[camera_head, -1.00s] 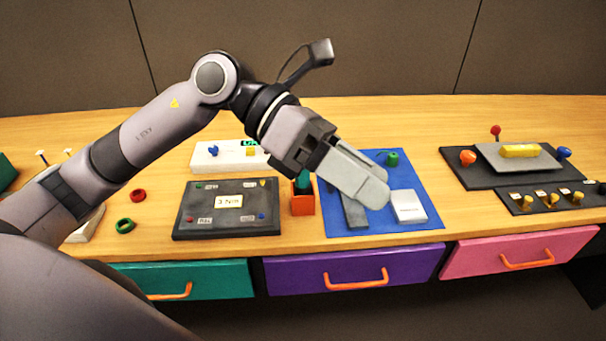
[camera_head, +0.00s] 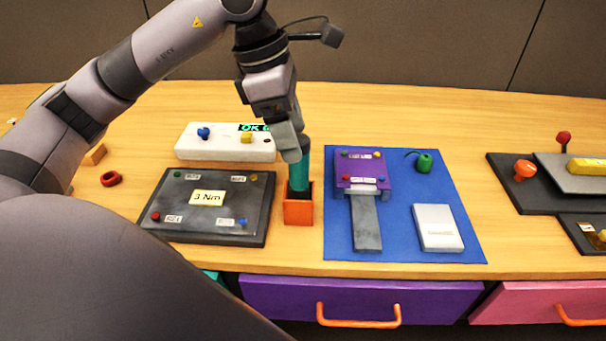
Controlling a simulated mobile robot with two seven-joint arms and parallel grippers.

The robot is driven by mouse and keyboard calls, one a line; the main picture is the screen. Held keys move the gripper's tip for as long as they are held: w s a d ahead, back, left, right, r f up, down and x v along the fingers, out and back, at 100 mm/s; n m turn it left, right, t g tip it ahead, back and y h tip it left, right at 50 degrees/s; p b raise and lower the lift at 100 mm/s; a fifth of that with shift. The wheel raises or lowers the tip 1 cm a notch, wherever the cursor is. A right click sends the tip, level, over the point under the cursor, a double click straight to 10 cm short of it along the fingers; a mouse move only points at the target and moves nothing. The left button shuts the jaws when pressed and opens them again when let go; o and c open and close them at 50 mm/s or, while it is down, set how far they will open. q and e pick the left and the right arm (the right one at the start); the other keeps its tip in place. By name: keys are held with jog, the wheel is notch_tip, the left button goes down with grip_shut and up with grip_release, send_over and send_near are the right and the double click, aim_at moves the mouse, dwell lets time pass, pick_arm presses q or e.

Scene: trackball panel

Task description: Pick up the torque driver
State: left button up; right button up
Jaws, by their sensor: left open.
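The torque driver (camera_head: 299,172) looks like a teal-green handle standing upright in a small orange holder (camera_head: 299,210). Its lower end is hidden inside the holder. My left gripper (camera_head: 289,148) points down at the top of the teal handle, with its fingers overlapping the upper left of it in the picture. The gripper is open. I cannot tell whether the fingers touch the handle or stand around it. My right gripper is not in view.
A dark panel marked 3 Nm (camera_head: 250,222) lies left of the holder. A white box (camera_head: 215,149) is behind. A blue mat (camera_head: 447,204) with a purple device (camera_head: 361,180) and a white box lies right. Drawers (camera_head: 275,292) are below.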

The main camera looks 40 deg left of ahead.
aim_at(299, 179)
pick_arm(q)
jog(key=x, duration=0.5)
jog(key=shift+w+d+f, duration=0.1)
jog(key=shift+f, duration=0.1)
jog(key=c, duration=1.1)
jog(key=shift+r, duration=0.1)
jog(key=shift+r, duration=0.1)
